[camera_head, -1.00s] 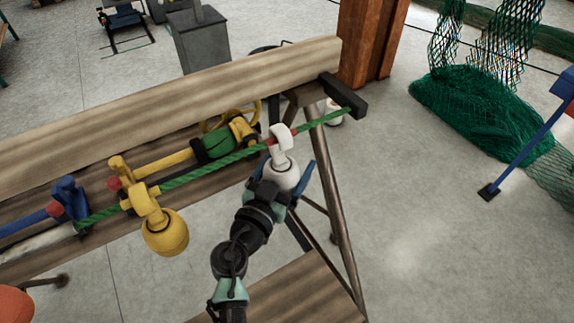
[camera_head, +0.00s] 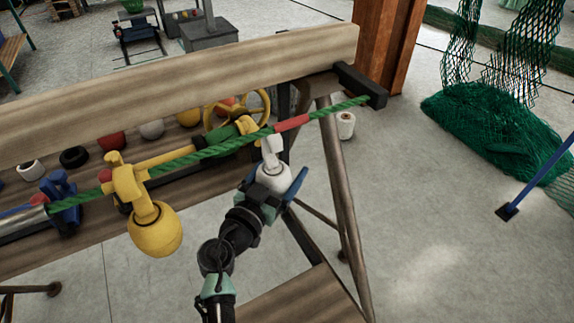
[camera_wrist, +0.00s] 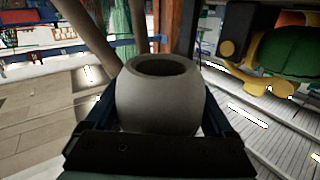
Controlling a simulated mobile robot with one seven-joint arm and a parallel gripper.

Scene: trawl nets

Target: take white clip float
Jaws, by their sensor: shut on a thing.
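The white clip float (camera_head: 274,176) is held in my gripper (camera_head: 276,188), with its white clip pointing up. The clip's top is just below the green rope (camera_head: 220,148) in the head view, left of the rope's bare red band (camera_head: 292,123). A small gap from the rope cannot be judged surely. In the wrist view the float's round body (camera_wrist: 158,105) looks grey, with a dark round opening on top, and sits between the jaws of my gripper (camera_wrist: 160,125).
A yellow clip float (camera_head: 155,230) hangs on the rope at left, near a blue clip (camera_head: 62,200). A wooden beam (camera_head: 180,80) runs behind the rope. Several floats and a yellow handwheel (camera_head: 238,110) lie behind. A metal trestle leg (camera_head: 345,190) stands at right. Open floor lies right.

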